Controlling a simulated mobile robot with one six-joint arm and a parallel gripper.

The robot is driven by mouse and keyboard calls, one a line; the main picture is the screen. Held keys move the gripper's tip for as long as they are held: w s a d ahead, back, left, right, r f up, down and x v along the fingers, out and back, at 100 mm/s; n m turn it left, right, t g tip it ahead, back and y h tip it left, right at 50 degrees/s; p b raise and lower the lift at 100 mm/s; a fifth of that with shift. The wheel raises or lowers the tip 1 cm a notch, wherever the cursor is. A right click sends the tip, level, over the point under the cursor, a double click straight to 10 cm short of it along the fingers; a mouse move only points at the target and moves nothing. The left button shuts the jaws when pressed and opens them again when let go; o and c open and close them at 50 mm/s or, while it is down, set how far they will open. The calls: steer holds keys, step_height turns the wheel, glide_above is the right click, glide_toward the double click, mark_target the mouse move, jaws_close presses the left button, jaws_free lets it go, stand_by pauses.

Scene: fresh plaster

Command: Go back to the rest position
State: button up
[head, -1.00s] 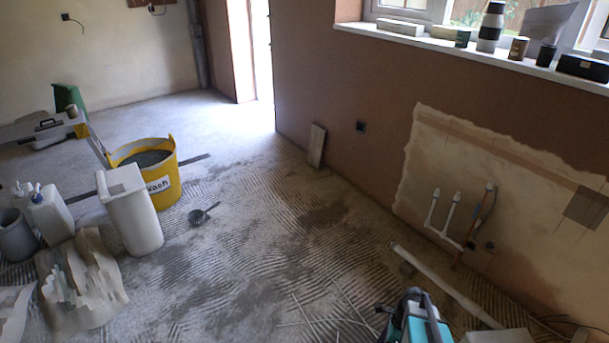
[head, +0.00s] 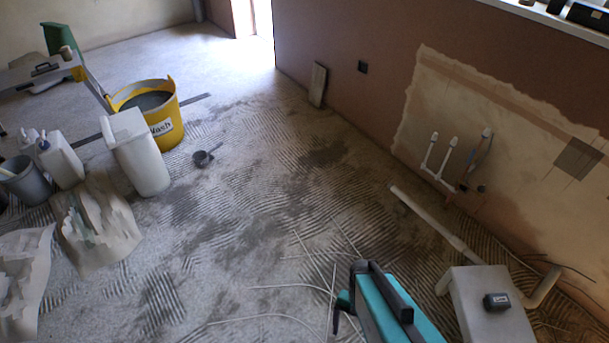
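My gripper is not in view in the head camera, and no part of my arm can be made out for certain. The task names no other object. The view looks down over a floor (head: 250,225) with combed, ridged streaks and dark patches.
A yellow bucket (head: 166,130) marked "Wash", a white container (head: 138,155) and a grey bucket (head: 27,183) stand at left. A dark scoop (head: 203,157) lies mid-floor. A teal and black item (head: 385,310), a white box (head: 480,315) and a pipe (head: 435,222) are at lower right.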

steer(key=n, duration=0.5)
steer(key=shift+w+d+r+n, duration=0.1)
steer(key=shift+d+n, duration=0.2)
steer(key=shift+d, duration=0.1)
